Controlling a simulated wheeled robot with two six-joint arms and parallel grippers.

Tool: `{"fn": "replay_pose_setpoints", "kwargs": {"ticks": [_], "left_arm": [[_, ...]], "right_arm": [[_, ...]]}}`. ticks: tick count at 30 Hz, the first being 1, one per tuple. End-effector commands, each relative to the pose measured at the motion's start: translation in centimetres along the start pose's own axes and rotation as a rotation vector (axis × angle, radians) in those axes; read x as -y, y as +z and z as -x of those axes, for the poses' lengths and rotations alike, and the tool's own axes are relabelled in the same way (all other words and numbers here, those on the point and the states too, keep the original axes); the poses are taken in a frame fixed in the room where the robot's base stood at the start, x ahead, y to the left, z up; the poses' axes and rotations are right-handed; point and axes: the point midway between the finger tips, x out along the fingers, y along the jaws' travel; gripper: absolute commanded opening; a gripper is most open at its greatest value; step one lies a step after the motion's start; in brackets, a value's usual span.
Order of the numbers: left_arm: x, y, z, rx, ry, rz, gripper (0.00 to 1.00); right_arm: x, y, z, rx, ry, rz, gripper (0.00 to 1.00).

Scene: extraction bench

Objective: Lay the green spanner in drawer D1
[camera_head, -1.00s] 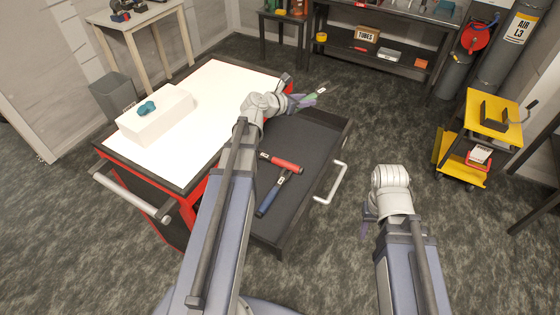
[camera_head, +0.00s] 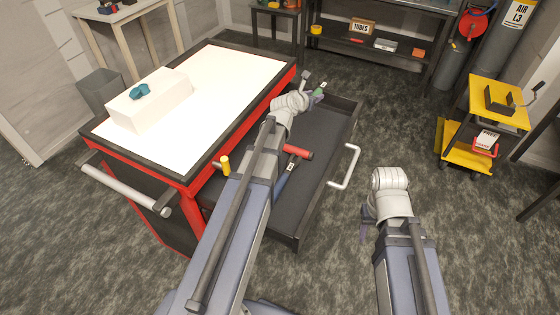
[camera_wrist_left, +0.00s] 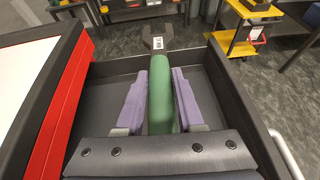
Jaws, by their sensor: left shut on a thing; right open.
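My left gripper (camera_head: 312,92) is shut on the green spanner (camera_head: 319,94). In the left wrist view its green handle (camera_wrist_left: 161,90) lies between the two purple fingers, with the grey open-ended head (camera_wrist_left: 158,38) pointing away. The spanner is over the far end of the open drawer (camera_head: 330,160); its height above the floor is hard to tell. The drawer's dark side wall also shows in the left wrist view (camera_wrist_left: 238,105). No D1 label is readable. My right gripper (camera_head: 368,216) is open, outside the drawer to the right, mostly hidden by its wrist.
In the drawer's near half lie a red-handled tool (camera_head: 297,152) and a blue-handled tool (camera_head: 283,178), partly behind my left arm. The red cart's white top (camera_head: 215,95) holds a white box (camera_head: 150,103). The drawer handle (camera_head: 346,170) sticks out right. The drawer's far half looks clear.

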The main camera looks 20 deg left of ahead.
Motion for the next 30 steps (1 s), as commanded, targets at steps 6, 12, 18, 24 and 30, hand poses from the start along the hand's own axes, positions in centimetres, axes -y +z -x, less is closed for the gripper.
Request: {"fn": "replay_pose_setpoints", "kwargs": {"ticks": [6,12,18,24,30], "left_arm": [[1.0,-2.0,-2.9,0.014,0.053,0.023,0.00],[1.2,-2.0,-3.1,0.016,0.063,0.028,0.00],[1.2,-3.2,-3.6,0.016,0.063,0.028,0.00],[1.2,-6.1,-4.8,0.015,0.063,0.029,0.00],[1.1,-7.9,-5.6,0.015,0.063,0.029,0.00]], "right_arm": [[0.3,-0.2,-3.2,0.000,0.000,0.000,0.50],[0.3,-0.2,-3.4,0.000,0.000,0.000,0.50],[0.5,-0.3,-4.7,0.000,0.000,0.000,0.50],[0.8,-0.5,-7.8,0.000,0.000,0.000,0.50],[0.9,-0.6,-9.7,0.000,0.000,0.000,0.50]]}}
